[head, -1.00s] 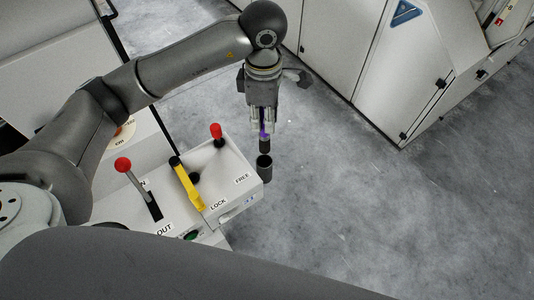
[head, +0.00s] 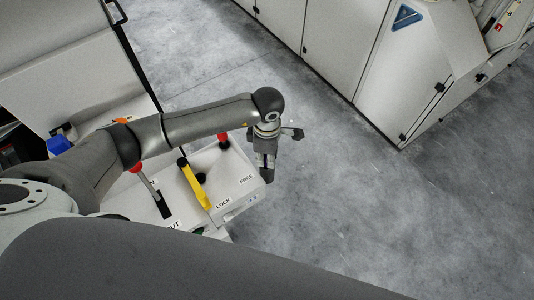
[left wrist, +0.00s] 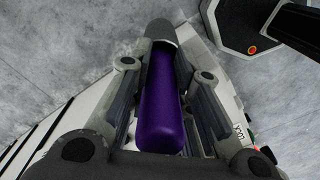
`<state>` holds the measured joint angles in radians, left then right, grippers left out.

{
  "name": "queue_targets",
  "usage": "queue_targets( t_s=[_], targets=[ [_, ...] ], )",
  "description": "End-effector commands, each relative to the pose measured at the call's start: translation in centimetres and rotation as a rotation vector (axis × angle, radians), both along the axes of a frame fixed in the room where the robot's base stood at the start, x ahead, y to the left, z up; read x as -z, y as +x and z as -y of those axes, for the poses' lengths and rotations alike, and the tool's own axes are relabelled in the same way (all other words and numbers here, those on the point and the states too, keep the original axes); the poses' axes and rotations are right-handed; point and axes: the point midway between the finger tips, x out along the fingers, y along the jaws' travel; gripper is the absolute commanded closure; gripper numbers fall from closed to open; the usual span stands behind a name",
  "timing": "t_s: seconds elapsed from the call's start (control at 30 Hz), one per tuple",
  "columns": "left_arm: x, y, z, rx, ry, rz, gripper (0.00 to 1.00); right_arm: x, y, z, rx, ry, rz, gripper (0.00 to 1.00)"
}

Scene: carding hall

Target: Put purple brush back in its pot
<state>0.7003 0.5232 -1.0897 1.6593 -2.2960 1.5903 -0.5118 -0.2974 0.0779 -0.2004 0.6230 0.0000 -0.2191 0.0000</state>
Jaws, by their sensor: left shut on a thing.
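My left gripper (head: 266,158) points down at the right end of the white control box and is shut on the purple brush. In the left wrist view, the brush's smooth purple handle (left wrist: 162,105) lies between the two fingers, with a grey cylindrical part (left wrist: 160,34) beyond it. I cannot tell whether that grey part is the brush's own end or the pot. The dark pot (head: 268,177) at the box's right end is mostly hidden below the gripper. Whether the brush's lower end is inside it cannot be seen. My right gripper is not in view.
The white control box (head: 232,199) carries a yellow lever (head: 194,184) and red-knobbed levers, one red knob (head: 223,141) close to my left arm. A white machine cabinet (head: 400,62) stands at the back right. The grey floor (head: 390,220) to the right is clear.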

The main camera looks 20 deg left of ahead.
Motion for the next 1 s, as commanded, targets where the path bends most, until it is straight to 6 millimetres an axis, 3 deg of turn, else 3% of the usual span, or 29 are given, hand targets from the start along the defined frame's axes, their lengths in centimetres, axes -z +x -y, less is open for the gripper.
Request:
queue_targets(
  t_s=[0.23, 0.27, 0.43, 0.87, 1.0],
  targets=[
    [0.4, 0.0, 0.0, -0.001, 0.000, 0.001, 1.00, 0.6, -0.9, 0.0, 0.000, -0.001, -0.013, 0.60],
    [0.4, 0.0, 0.0, -0.001, 0.000, 0.000, 0.79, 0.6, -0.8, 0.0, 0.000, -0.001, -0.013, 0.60],
    [0.2, 0.0, 0.0, -0.001, 0.000, 0.000, 0.59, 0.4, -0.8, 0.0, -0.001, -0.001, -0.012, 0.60],
    [-0.4, 0.1, 0.0, -0.001, -0.001, 0.002, 0.59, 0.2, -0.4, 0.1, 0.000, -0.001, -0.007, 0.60],
    [-2.7, 0.2, 0.0, 0.001, -0.001, 0.006, 0.59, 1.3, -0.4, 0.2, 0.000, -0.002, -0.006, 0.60]
  ],
)
